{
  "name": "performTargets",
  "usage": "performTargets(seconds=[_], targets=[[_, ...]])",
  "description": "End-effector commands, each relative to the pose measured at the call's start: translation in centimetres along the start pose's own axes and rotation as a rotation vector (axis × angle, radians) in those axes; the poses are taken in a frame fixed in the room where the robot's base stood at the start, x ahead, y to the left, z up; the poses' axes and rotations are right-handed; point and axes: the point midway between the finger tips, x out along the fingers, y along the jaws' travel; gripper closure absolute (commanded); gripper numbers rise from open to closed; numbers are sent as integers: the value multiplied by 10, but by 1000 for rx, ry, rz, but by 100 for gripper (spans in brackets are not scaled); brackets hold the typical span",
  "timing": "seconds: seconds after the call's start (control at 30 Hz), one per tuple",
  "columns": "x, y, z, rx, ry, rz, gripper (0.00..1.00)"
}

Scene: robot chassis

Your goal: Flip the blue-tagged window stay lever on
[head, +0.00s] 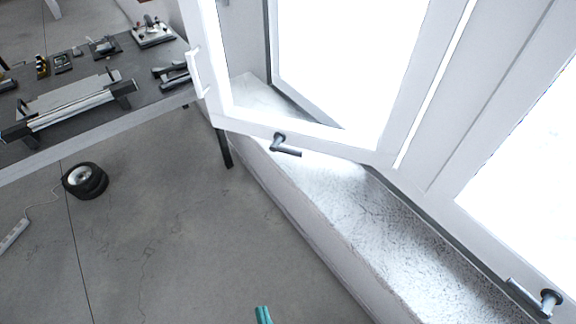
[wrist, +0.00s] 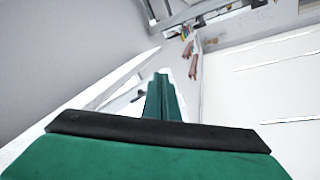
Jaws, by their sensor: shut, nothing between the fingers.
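Two dark window stay levers show in the head view. One lever (head: 284,147) is on the bottom rail of the open window sash (head: 335,142), its arm pointing right. The other lever (head: 536,298) is at the lower right on the other sash, its arm pointing up and left. I cannot make out a blue tag on either. My teal gripper (head: 263,314) just enters the bottom edge of the head view, over the floor, well apart from both levers. In the wrist view my gripper (wrist: 163,94) has its fingers together with nothing between them.
A stone sill (head: 375,226) runs under the window. A dark workbench (head: 160,75) with tools stands at the upper left. A round black object (head: 86,180) and a power strip (head: 14,235) lie on the floor. The floor between is clear.

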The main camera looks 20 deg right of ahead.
Motion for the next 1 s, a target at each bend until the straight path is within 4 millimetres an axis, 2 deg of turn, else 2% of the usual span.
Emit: performTargets(seconds=[0.03,0.57,1.0], targets=[[12,2,0,90,37,-11,100],[116,33,-24,1076,361,-246,100],[203,63,-62,1834,542,-637,100]])
